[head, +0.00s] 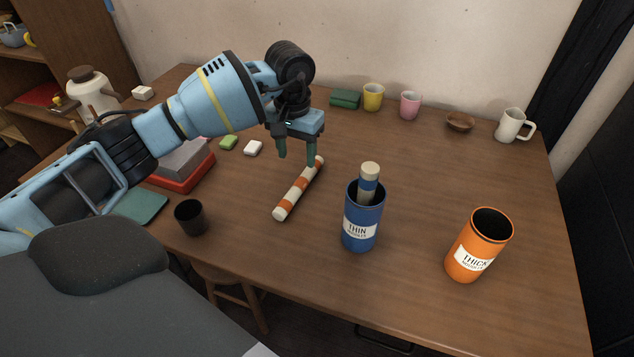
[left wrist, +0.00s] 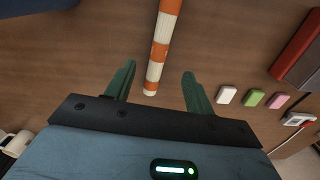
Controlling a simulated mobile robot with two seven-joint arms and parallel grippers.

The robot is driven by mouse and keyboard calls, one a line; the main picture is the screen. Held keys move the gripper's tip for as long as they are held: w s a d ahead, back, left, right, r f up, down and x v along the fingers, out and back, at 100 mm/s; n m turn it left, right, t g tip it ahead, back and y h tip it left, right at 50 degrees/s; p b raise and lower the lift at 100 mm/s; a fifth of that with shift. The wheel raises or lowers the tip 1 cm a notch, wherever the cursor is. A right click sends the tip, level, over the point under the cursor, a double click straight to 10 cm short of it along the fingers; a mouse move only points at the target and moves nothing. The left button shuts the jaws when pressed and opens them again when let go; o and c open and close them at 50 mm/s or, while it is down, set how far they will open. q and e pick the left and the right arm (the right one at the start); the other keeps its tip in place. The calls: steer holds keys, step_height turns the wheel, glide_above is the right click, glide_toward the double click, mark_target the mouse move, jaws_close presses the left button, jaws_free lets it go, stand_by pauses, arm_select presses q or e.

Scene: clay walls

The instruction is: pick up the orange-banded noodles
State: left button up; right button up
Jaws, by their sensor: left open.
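The orange-banded noodles (head: 297,190) are a pale roll with orange bands, lying on the wooden table. In the left wrist view the roll (left wrist: 161,50) runs up from between the fingertips. My left gripper (head: 297,158) is open above the far end of the roll, with one green finger on each side in the wrist view (left wrist: 158,80). It holds nothing. A blue THIN canister (head: 361,228) holds a blue-banded pale roll (head: 368,183). An orange THICK canister (head: 478,246) stands at right and looks empty. My right gripper is not seen.
A black cup (head: 190,217) stands near the front left edge. A red box (head: 183,178) and small white and green blocks (head: 229,142) lie left. Yellow (head: 373,96), pink (head: 410,105) and white mugs (head: 510,125) and a brown bowl (head: 460,121) line the back.

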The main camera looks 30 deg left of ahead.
mark_target(300, 181)
arm_select(q)
steer(key=shift+w+a+f, duration=0.2)
steer(key=shift+w+f, duration=0.35)
steer(key=shift+f, duration=0.15)
steer(key=shift+s+r, duration=0.1)
steer(key=shift+s, duration=0.05)
steer(key=shift+s+f, duration=0.1)
steer(key=shift+f, duration=0.1)
step_height(300, 181, down, 2)
steer(key=shift+f, duration=0.1)
steer(key=shift+s+d+f, duration=0.1)
steer(key=shift+d+f, duration=0.05)
steer(key=shift+f, duration=1.15)
steer(key=shift+d+f, duration=0.15)
steer(key=shift+f, duration=1.1)
steer(key=c, duration=1.1)
